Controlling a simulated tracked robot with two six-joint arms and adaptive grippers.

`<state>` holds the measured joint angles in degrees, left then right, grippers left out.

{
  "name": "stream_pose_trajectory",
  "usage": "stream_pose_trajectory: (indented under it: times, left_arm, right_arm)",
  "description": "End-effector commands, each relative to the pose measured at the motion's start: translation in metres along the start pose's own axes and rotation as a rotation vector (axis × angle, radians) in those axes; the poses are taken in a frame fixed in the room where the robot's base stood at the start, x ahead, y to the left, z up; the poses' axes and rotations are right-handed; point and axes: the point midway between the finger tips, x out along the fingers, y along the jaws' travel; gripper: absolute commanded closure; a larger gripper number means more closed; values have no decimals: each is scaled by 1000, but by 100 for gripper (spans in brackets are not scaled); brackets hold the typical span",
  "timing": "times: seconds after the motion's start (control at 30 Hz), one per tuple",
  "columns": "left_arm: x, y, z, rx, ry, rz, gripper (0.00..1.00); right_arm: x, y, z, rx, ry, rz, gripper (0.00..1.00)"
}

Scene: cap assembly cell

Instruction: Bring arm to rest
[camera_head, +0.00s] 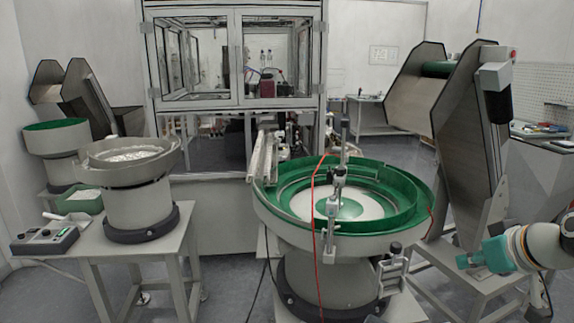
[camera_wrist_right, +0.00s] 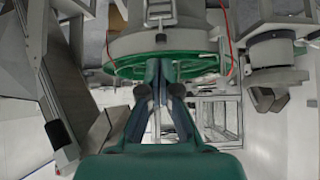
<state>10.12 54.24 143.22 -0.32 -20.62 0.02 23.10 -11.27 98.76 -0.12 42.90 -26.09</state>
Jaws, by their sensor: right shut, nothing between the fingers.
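My right gripper (camera_head: 469,261) is at the lower right of the head view, beside the large green-lined bowl feeder (camera_head: 420,185) and apart from it. It is teal, points left, and its fingers are shut on nothing. In the right wrist view its fingers (camera_wrist_right: 163,70) reach up the middle of the picture, with the green bowl rim (camera_wrist_right: 120,62) behind them. The white and grey right arm (camera_head: 545,245) comes in from the right edge. My left gripper is not in view.
A steel bowl feeder (camera_head: 140,195) stands on a table at the left, with a control box (camera_head: 45,240) and a green tray (camera_head: 82,203). A glazed machine cabinet (camera_head: 235,100) is behind. A tall inclined hopper (camera_head: 465,140) stands close behind my right gripper. Red cables hang over the green bowl.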

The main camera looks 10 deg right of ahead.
Motion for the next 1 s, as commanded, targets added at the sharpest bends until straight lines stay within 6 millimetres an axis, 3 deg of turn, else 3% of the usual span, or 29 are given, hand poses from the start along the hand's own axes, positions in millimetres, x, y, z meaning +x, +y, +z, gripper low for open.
stream_pose_trajectory:
  times: [0.27, 0.47, 0.57, 0.67, 0.8, 0.9, 1.0]
  left_arm:
    - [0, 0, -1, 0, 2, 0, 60]
    - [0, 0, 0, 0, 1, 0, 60]
    - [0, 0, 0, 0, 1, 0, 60]
    - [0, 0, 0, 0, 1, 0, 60]
    - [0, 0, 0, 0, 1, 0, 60]
    - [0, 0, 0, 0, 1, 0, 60]
    - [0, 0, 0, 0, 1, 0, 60]
  right_arm:
    - [65, -33, 25, -29, -133, -97, 100]
    - [118, -69, 66, -54, -271, -184, 100]
    - [153, -95, 100, -70, -362, -238, 100]
    - [191, -131, 149, -84, -474, -300, 100]
    - [233, -185, 233, -89, -629, -372, 100]
    - [247, -222, 299, -83, -733, -408, 100]
    - [250, -254, 365, -68, -825, -427, 100]
